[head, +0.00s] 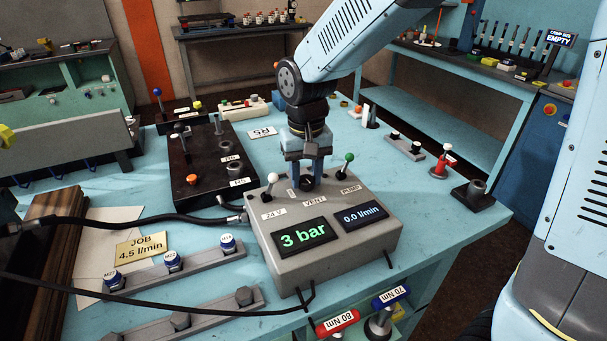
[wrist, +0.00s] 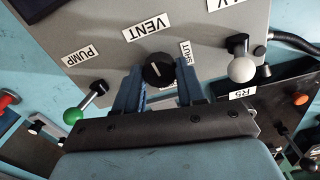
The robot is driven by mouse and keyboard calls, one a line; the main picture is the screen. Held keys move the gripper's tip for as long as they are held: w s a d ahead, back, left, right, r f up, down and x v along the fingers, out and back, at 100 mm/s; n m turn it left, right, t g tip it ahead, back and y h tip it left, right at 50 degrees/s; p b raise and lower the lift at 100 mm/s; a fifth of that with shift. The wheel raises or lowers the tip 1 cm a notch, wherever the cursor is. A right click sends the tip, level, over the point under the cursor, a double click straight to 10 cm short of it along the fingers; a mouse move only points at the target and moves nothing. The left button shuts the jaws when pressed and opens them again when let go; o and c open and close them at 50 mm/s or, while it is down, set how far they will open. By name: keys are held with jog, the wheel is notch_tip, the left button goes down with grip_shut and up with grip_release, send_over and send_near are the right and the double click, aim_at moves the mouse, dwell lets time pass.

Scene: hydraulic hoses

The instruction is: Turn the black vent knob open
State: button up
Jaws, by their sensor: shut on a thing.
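The black vent knob (wrist: 158,71) sits on the grey control box (head: 335,262) below the VENT label (wrist: 149,27). In the wrist view my gripper (wrist: 158,86) has one blue finger on each side of it and is shut on the knob. The knob's pale pointer line runs roughly up and down the picture, towards the VENT label. A SHUT label (wrist: 185,53) is right of the knob; another label is partly hidden by the right finger. In the head view my gripper (head: 305,175) points down at the box and mostly hides the knob. The displays read 3 bar (head: 302,236) and 0.0 l/min (head: 364,215).
A white-tipped 24 V lever (head: 272,180) and a green-tipped PUMP lever (head: 347,160) flank my gripper closely. A black valve block (head: 205,160) stands to the left. Black hoses (head: 130,221) reach the box's left side.

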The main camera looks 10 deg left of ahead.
aim_at(306, 179)
jog(key=shift+s+m, duration=0.15)
jog(key=shift+m, duration=0.45)
jog(key=o, duration=1.1)
jog(key=shift+c, duration=0.2)
jog(key=shift+r, duration=0.1)
jog(key=shift+r, duration=0.2)
notch_tip(306, 179, up, 13)
